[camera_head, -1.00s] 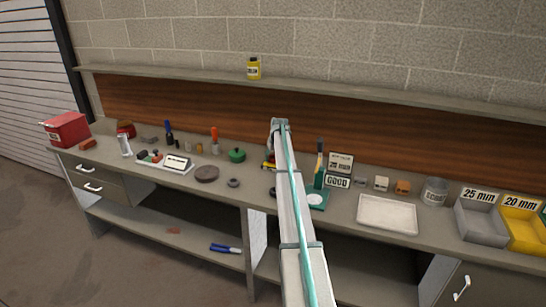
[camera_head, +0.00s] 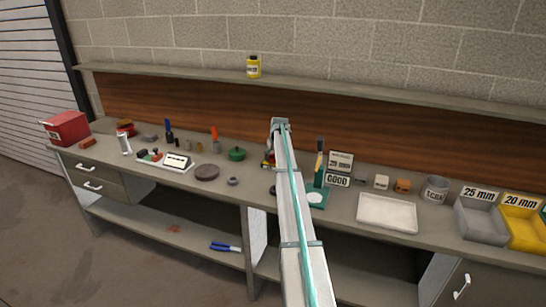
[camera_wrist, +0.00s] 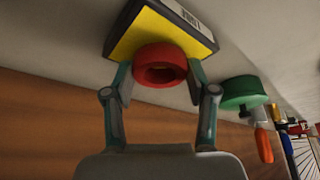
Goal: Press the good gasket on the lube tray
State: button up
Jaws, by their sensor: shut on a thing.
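In the wrist view, my gripper (camera_wrist: 160,80) is shut on a red ring-shaped gasket (camera_wrist: 160,66), with one finger on each side of it. A shallow yellow tray with black edges and a white label (camera_wrist: 135,35), which looks like the lube tray, lies right behind the ring. The ring overlaps the yellow face in the picture; I cannot tell whether they touch. In the head view, my arm hides most of this spot, and only a small yellow and red patch (camera_head: 268,164) shows left of it.
A green round container (camera_head: 237,154) stands close by, and it also shows in the wrist view (camera_wrist: 243,92). An orange-handled tool (camera_head: 215,138) is beyond it. A green stand (camera_head: 318,190), sign cards (camera_head: 339,165) and a white tray (camera_head: 387,214) are right of my arm.

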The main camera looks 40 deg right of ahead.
aim_at(273, 157)
jog(key=shift+f, duration=0.4)
dwell(1.4)
jog(key=shift+r+p, duration=0.7)
jog(key=shift+r, duration=2.85)
